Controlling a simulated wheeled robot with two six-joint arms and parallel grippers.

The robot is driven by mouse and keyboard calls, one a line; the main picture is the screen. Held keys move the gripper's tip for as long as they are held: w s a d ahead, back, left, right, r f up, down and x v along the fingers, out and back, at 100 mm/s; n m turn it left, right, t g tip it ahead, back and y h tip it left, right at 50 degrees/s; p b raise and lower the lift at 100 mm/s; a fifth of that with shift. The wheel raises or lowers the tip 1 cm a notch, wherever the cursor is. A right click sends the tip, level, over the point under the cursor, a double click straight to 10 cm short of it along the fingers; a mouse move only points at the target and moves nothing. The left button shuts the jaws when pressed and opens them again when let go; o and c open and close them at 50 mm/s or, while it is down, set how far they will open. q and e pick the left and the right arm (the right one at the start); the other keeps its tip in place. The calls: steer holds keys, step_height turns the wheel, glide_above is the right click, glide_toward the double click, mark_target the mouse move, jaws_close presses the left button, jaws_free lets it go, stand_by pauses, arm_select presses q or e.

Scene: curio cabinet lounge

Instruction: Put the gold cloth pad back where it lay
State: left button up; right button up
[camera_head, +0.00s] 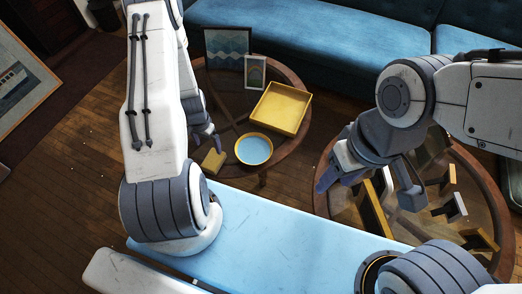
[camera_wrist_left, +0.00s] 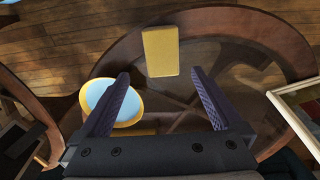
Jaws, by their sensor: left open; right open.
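The gold cloth pad (camera_head: 213,161) lies near the front left edge of the left round glass-topped table (camera_head: 299,142), left of a blue dish with a gold rim (camera_head: 253,149). In the left wrist view the pad (camera_wrist_left: 160,51) shows ahead of the fingertips, roughly centred between them. My left gripper (camera_head: 207,139) is open and empty near the pad; the wrist view shows its two fingers apart (camera_wrist_left: 160,76). My right gripper (camera_head: 366,192) is open over the right round table, with nothing seen held in it.
A yellow tray (camera_head: 282,108) and two framed pictures, one wavy blue (camera_head: 227,47) and one with an arch (camera_head: 254,72), stand on the left table. The right table (camera_head: 490,205) holds several gold, white and dark pieces. A blue sofa (camera_head: 300,35) runs behind.

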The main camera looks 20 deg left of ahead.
arm_select(q)
steer(key=w+d+r+m, duration=0.2)
steer(key=w+d+r, duration=0.3)
steer(key=d+r, duration=0.5)
steer(key=s+d+r+m, duration=0.1)
steer(key=s+d+r, duration=0.3)
steer(key=d+r, duration=0.9)
steer(key=s+d+r+m, duration=0.1)
steer(key=s+d+r, duration=0.1)
steer(key=s, duration=0.3)
steer(key=s+d+r+m, duration=0.1)
steer(key=s+d+r, duration=0.2)
steer(key=s+r, duration=0.2)
steer(key=s+d+r+m+h, duration=0.1)
steer(key=s+d+r, duration=0.1)
steer(key=s+r, duration=0.2)
steer(key=s, duration=0.3)
steer(key=shift+d+r, duration=0.15)
steer(key=shift+d, duration=0.1)
